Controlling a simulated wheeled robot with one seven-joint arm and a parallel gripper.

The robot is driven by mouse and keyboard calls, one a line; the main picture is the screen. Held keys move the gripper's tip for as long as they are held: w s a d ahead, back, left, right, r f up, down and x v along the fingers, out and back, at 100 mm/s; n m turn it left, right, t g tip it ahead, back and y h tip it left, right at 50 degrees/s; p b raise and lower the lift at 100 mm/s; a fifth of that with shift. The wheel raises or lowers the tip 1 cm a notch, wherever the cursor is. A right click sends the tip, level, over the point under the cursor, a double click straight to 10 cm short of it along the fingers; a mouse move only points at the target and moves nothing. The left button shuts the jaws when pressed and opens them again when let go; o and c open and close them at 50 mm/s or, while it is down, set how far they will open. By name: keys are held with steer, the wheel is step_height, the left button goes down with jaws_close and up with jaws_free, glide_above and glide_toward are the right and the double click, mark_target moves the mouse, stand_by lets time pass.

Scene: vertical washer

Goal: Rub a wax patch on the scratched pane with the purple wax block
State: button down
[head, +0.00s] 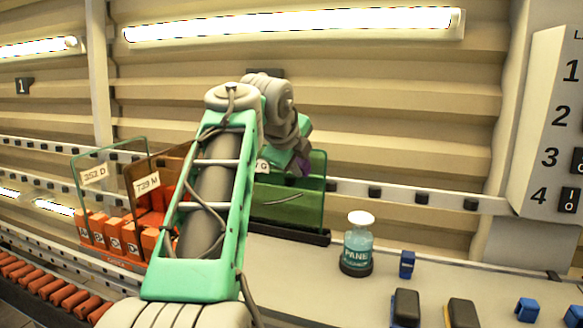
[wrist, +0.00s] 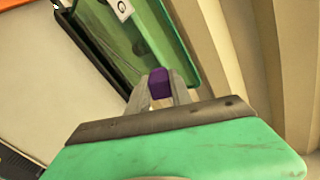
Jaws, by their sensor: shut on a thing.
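The purple wax block (head: 304,168) is at the upper part of a green glass pane (head: 308,212). The pane stands upright in a dark base, and a pale curved scratch (head: 284,200) shows on its lower half. My gripper (head: 299,158) is shut on the block, at the pane's upper right. In the wrist view the block (wrist: 160,83) sits between the fingertips of my gripper (wrist: 160,92), in front of the pane (wrist: 152,40). I cannot tell whether the block touches the glass. My arm hides the pane's left part in the head view.
A labelled bottle (head: 358,246) stands right of the green pane. Blue and dark items (head: 407,264) lie farther right. The counter between pane and bottle is narrow.

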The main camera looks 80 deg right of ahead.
steer(key=shift+s+a+b, duration=0.1)
steer(key=shift+s+b, duration=0.3)
steer(key=shift+s, duration=0.5)
steer(key=shift+w+r, duration=0.1)
steer(key=shift+w, duration=0.1)
steer(key=w+p, duration=0.1)
steer(key=w, duration=0.1)
steer(key=w+p, duration=0.1)
steer(key=shift+w+d, duration=0.35)
steer(key=a, duration=0.8)
steer(key=shift+w+a+r, duration=0.35)
steer(key=shift+w+r, duration=0.05)
steer(key=shift+r, duration=0.05)
